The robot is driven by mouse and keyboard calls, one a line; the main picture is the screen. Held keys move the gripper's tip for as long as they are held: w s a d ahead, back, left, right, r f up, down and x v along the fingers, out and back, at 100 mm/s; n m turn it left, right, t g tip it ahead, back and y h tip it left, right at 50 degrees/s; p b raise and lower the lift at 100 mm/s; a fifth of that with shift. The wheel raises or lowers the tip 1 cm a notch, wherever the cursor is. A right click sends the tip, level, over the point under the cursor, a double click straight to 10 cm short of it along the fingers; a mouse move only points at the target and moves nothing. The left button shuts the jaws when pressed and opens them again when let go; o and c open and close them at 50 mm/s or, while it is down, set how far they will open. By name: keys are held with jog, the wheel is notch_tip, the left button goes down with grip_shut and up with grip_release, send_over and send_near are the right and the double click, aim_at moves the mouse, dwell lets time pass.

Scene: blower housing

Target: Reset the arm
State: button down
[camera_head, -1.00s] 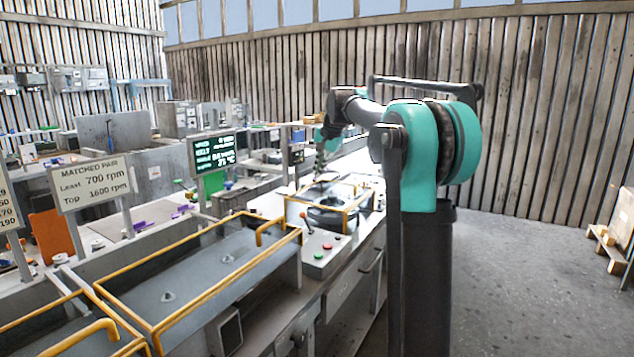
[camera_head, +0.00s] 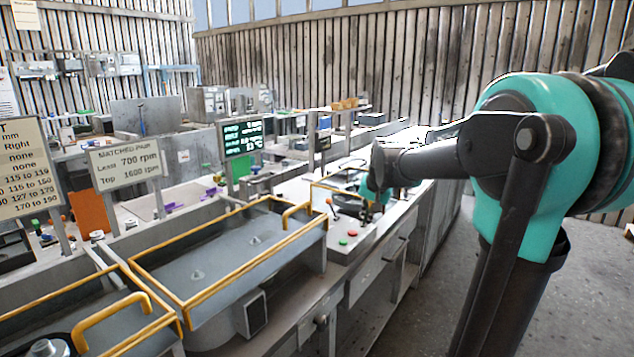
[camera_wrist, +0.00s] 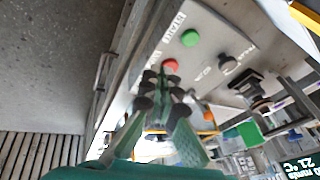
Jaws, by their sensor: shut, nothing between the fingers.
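My arm, teal and dark grey, fills the right side of the head view and reaches left over the bench. My gripper (camera_head: 368,212) hangs from its end beside the control panel, partly hidden by the wrist. In the wrist view my gripper (camera_wrist: 165,82) shows its dark linkages and green fingers, shut with nothing held. It hangs above the control panel (camera_wrist: 210,65), near the red button (camera_wrist: 170,66) and a green button (camera_wrist: 190,38). The gap to the panel is hard to judge.
A yellow-railed tray (camera_head: 220,265) stands left of the panel. A yellow-framed station on the bench is partly hidden behind my arm. Open floor (camera_head: 425,320) lies right of the bench.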

jog(key=s+d+f+n, duration=0.2)
jog(key=s+f, duration=0.8)
jog(key=s, duration=0.3)
jog(key=s+d+f+n+h, duration=0.1)
jog(key=s+d+f+n, duration=0.1)
jog(key=s+f, duration=0.7)
jog(key=s, duration=0.4)
jog(key=shift+f, duration=0.4)
